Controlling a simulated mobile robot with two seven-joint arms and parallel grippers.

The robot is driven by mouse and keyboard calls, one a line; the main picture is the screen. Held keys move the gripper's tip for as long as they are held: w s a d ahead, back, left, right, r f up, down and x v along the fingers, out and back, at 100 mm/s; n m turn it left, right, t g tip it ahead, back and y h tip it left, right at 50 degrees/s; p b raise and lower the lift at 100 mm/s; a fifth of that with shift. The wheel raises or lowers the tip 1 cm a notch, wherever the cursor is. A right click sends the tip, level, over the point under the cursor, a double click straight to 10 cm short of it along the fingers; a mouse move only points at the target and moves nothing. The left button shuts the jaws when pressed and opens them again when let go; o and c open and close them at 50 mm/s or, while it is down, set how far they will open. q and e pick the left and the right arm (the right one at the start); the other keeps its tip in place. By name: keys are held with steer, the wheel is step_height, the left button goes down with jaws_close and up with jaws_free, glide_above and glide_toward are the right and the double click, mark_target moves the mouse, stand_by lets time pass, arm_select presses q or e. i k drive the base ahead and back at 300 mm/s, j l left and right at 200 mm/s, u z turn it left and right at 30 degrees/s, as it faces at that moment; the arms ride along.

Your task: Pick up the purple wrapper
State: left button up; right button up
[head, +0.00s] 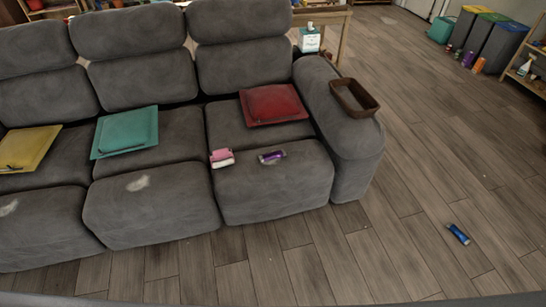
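A small purple wrapper (272,157) with a pale end lies on the right seat of the grey sofa (272,194), near the front part of the cushion. A pink and white item (222,158) lies to its left, apart from it. Neither of my grippers shows in the head view.
A red cushion (272,104), a teal cushion (125,132) and a yellow cushion (28,148) lie on the sofa. A brown open tray (354,98) sits on the right armrest. A blue item (458,234) lies on the wooden floor. Bins (502,46) stand at the back right. Floor before the sofa is mostly clear.

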mark_target(278, 154)
steer(key=z, duration=0.6)
steer(key=i+j+z, duration=0.2)
steer(key=j+z, duration=0.2)
steer(key=j, duration=0.15)
steer(key=i+j+z, duration=0.2)
steer(key=j, duration=0.15)
steer(key=i+j+z, duration=0.1)
steer(key=j, duration=0.7)
steer(key=i+j+z, duration=0.1)
steer(key=j, duration=0.65)
